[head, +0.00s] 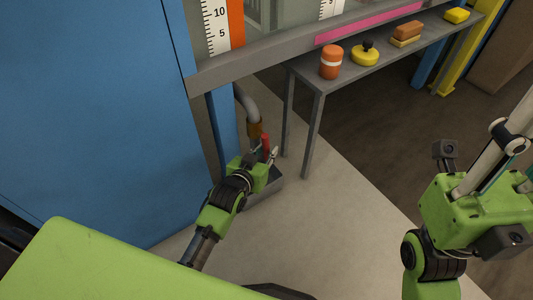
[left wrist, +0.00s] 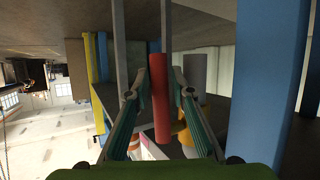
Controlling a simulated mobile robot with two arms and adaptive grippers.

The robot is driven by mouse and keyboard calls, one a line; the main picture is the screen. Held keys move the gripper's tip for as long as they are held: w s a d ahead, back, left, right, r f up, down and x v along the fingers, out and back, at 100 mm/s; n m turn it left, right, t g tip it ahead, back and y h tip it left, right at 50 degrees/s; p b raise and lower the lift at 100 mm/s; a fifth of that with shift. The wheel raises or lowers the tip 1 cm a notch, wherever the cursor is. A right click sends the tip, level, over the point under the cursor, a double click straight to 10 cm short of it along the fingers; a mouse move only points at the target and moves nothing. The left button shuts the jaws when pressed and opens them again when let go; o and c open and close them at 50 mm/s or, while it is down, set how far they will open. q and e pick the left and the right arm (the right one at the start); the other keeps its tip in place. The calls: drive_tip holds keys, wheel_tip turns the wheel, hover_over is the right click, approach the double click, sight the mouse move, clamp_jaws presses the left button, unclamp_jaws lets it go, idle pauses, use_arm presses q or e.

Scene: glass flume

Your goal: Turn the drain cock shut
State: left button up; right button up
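The drain cock has a brass-coloured body (head: 254,130) at the end of a grey curved pipe (head: 246,104), under the flume. Its red handle (head: 265,142) stands beside the body, roughly upright in the head view. My left gripper (head: 269,160) is at the handle. In the left wrist view the red handle (left wrist: 159,105) lies between the two fingers (left wrist: 159,88), which are open, with narrow gaps seeming to show on both sides. The cock body (left wrist: 186,135) shows partly behind the right finger. My right gripper (head: 505,150) is high at the right, its fingertips out of frame.
A blue post (head: 222,130) and blue panel (head: 100,110) are close on the left. The grey bench (head: 385,68) holds an orange jar (head: 331,62) and other small items. Floor in front is clear.

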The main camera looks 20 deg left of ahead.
use_arm(q)
clamp_jaws()
drive_tip(key=shift+w, duration=0.1)
